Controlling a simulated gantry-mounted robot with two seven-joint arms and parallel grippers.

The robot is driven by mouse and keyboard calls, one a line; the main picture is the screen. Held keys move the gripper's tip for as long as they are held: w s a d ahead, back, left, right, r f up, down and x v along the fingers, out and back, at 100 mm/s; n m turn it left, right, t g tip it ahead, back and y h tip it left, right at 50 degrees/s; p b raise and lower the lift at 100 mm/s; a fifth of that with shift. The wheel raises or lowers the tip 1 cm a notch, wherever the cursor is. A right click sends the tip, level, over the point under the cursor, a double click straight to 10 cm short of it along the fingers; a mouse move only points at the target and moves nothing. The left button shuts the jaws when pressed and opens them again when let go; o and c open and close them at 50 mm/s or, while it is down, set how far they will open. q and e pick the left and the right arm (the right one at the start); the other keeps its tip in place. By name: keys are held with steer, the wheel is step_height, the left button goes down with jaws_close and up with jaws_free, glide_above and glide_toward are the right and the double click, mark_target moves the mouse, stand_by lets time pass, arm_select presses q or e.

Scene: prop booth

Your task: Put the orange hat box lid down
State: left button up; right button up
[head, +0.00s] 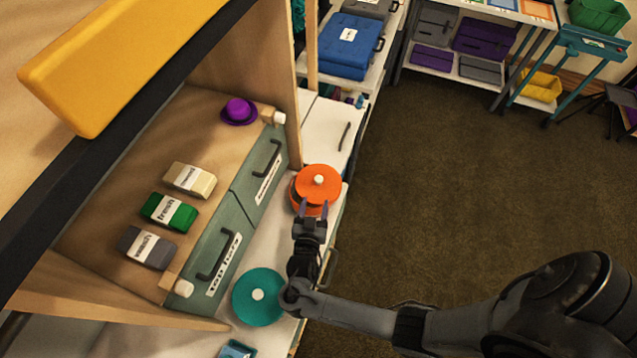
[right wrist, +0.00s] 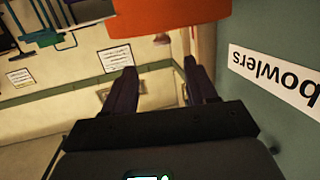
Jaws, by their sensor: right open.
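The orange hat box lid (head: 319,178), a round disc with a pale knob, shows in the head view on the white surface in front of the green drawers. It looks set over an orange box (head: 295,193), whose side shows at the lower left; I cannot tell whether it is fully seated. My right gripper (head: 312,208) is open at its near edge, with no lid seen between the fingers. In the right wrist view an orange part (right wrist: 168,16) is beyond the open fingertips (right wrist: 158,66); contact is unclear. My left gripper is not in view.
A teal round box (head: 258,297) stands nearer on the same white surface, close to my right arm. Green drawers (head: 245,215) with handles and labels stand to the left. A purple hat (head: 239,110) and labelled blocks (head: 170,211) sit on the wooden shelf above. Open floor lies right.

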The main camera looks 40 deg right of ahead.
mark_target(318, 180)
steer(key=shift+d+f+n, duration=0.1)
steer(key=shift+n, duration=0.3)
steer(key=w+r+m+g, duration=0.1)
steer(key=w+r+g+y, duration=0.1)
steer(key=r, duration=0.1)
steer(key=shift+w+d+m+g, duration=0.1)
steer(key=shift+d+m+g, duration=0.1)
steer(key=shift+m+g, duration=0.2)
steer(key=x, duration=0.3)
steer(key=shift+w+d, duration=0.15)
steer(key=shift+d, duration=0.05)
steer(key=shift+f+b+x, duration=0.2)
steer(key=shift+b+x, duration=0.05)
steer(key=shift+x, duration=1.35)
steer(key=shift+f+b+x, duration=0.2)
steer(key=shift+x, duration=1.45)
steer(key=shift+a, duration=0.2)
